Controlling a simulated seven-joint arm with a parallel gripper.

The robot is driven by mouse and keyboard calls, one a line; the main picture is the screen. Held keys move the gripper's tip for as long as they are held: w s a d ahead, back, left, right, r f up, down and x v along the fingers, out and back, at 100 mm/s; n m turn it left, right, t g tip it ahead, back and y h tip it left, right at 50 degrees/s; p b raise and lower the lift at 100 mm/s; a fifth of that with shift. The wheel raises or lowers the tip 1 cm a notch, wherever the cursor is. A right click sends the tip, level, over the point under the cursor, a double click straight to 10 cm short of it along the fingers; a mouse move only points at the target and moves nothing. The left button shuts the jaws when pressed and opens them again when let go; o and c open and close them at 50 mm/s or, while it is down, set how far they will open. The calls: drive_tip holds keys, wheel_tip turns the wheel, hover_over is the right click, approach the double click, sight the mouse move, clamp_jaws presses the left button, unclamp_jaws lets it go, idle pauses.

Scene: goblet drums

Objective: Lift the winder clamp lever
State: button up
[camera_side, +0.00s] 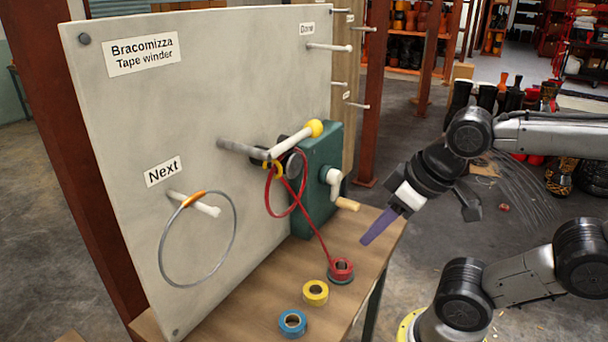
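The tape winder is a green box (318,170) on the wooden bench, against the grey board. A white lever with a yellow ball knob (316,128), which looks like the clamp lever, slants up to the right at the winder's top left. A white crank (334,182) with a wooden handle is on the winder's right side. My gripper (370,236) points down and left, in the picture right of the winder and apart from the lever. Its purple fingers overlap in this view, so their opening is hidden. I see nothing held in them.
Red tape runs from a red roll (341,268) up to the winder. Yellow (315,292) and blue (292,323) rolls lie on the bench (255,300). A metal ring (164,250) hangs on the "Next" peg (205,208). More pegs stick out at upper right.

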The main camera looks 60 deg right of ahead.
drive_tip(key=shift+m, duration=0.6)
drive_tip(key=shift+c, duration=1.2)
drive_tip(key=shift+s+a+r+m, duration=0.1)
drive_tip(key=shift+a+m, duration=0.1)
drive_tip(key=shift+m, duration=0.5)
clamp_jaws()
drive_tip(key=w+d+r+m+t+y, duration=0.1)
drive_tip(key=w+r+m, duration=0.25)
drive_tip(key=m, duration=0.85)
drive_tip(key=w+r+m+y, duration=0.15)
drive_tip(key=r+m, duration=0.35)
drive_tip(key=m, duration=0.7)
drive_tip(key=w+d+r+m+h, duration=0.1)
drive_tip(key=d+r+m, duration=0.1)
drive_tip(key=d+m, duration=0.2)
drive_tip(key=w+d+r+m+t+h, duration=0.1)
drive_tip(key=d+r+m, duration=0.1)
drive_tip(key=d+m, duration=0.2)
drive_tip(key=shift+w+d+m+h, duration=0.25)
drive_tip(key=shift+d+m+h, duration=0.15)
drive_tip(key=shift+d, duration=1.4)
